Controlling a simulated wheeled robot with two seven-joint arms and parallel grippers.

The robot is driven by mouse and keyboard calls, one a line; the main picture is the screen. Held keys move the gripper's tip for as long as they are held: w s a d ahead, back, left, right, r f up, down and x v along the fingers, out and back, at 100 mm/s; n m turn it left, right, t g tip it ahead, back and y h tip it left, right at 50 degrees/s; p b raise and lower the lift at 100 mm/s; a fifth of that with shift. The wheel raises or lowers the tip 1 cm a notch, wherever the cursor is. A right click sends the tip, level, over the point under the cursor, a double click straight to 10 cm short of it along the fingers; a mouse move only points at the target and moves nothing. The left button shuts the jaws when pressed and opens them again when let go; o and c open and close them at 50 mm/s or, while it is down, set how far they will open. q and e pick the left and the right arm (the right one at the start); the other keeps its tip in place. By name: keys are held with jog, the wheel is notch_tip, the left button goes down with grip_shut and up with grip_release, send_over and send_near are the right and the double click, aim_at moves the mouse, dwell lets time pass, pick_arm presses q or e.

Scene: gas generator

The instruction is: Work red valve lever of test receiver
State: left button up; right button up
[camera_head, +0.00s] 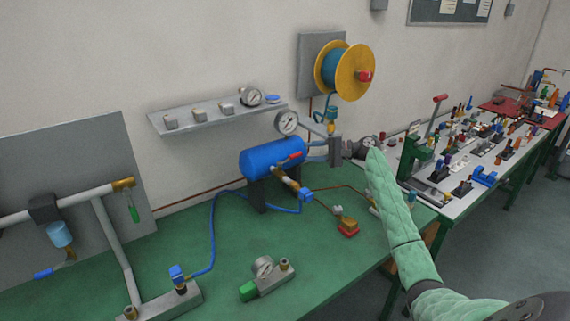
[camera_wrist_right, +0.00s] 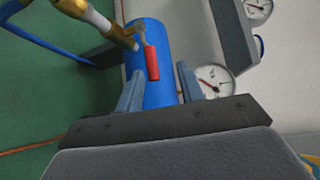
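The test receiver is a blue cylinder tank (camera_head: 262,160) on dark supports on the green bench. Its red valve lever (camera_head: 295,155) sits at the tank's right end, above the brass fitting. In the right wrist view the red lever (camera_wrist_right: 152,62) lies in front of the blue tank (camera_wrist_right: 150,35), beside the brass valve (camera_wrist_right: 122,35). My right gripper (camera_head: 318,150) is just right of the tank's end. In the wrist view its two fingers (camera_wrist_right: 160,85) are spread apart, with the lever just beyond their tips and nothing gripped. My left gripper is not in view.
A pressure gauge (camera_head: 287,122) rises behind the tank. A blue hose (camera_head: 213,225) runs from the valve across the bench. A small gauge block (camera_head: 263,270) stands in front. A shelf (camera_head: 195,117) and yellow reel (camera_head: 355,72) are on the wall. The bench's middle is mostly clear.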

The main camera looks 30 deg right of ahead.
aim_at(298, 156)
jog(key=shift+w+a+f, duration=0.2)
jog(key=shift+f, duration=0.15)
jog(key=shift+w+a+f, duration=0.15)
jog(key=shift+f, duration=0.2)
jog(key=p+x, duration=0.3)
jog(key=x, duration=0.3)
jog(key=shift+w+a, duration=0.1)
jog(key=shift+w+a+f, duration=0.2)
jog(key=shift+a, duration=0.05)
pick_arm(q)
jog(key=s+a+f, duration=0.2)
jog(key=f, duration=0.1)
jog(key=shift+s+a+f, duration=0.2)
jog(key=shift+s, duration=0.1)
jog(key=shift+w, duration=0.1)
pick_arm(e)
grip_shut()
